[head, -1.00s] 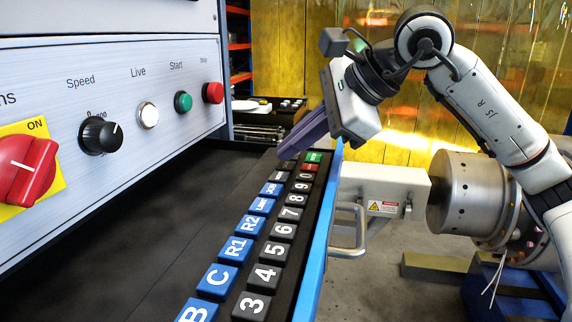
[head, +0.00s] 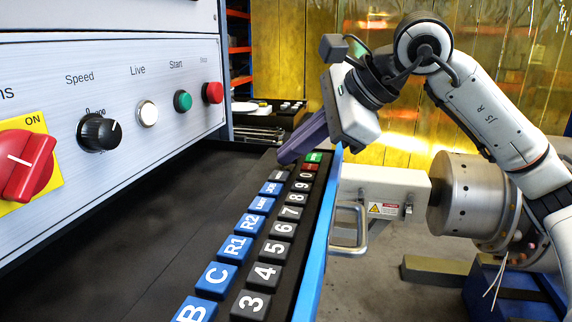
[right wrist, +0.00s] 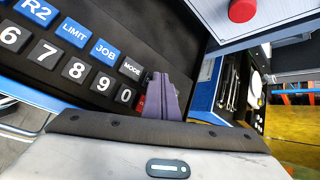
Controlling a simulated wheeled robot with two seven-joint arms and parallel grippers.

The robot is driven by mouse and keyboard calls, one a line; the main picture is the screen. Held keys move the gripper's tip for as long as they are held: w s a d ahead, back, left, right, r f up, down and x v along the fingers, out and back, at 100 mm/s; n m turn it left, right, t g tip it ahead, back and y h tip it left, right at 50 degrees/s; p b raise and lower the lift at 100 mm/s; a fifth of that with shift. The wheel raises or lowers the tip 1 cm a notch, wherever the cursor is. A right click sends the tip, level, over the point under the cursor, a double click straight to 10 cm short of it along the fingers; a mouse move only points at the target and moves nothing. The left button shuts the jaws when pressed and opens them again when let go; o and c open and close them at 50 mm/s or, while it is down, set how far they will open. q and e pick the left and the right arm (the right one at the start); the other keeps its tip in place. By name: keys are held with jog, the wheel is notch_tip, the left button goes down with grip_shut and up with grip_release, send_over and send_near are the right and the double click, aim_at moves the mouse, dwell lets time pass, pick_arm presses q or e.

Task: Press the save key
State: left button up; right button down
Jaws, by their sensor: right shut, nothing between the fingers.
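My right gripper (head: 283,158) is shut and empty. Its purple fingers point down at the far end of the key rows, just beyond the MODE key (right wrist: 130,69). In the right wrist view the fingertips (right wrist: 160,78) hide whatever lies beside MODE, and partly cover a red key (right wrist: 140,103) after the 0 key (right wrist: 125,95). In the head view a green key (head: 314,157) and the red key (head: 310,167) show right of the fingertips. Their labels are too small to read, and I cannot make out a save label. I cannot tell whether the fingertips touch a key.
The keys lie in a black tray with a blue edge (head: 322,235). A panel (head: 170,70) with a red ON switch (head: 28,165), knob and buttons stands at left. A metal handle (head: 355,235) and the rotor machine (head: 462,190) are at right.

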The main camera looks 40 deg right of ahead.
aim_at(293, 168)
jog(key=shift+r+p, duration=0.3)
jog(key=shift+p, duration=0.1)
jog(key=shift+r+p, duration=0.5)
jog(key=shift+r, duration=0.05)
jog(key=shift+r+p, duration=0.65)
jog(key=shift+r, duration=0.05)
notch_tip(293, 168, up, 4)
jog(key=p, duration=0.3)
jog(key=shift+f, duration=0.25)
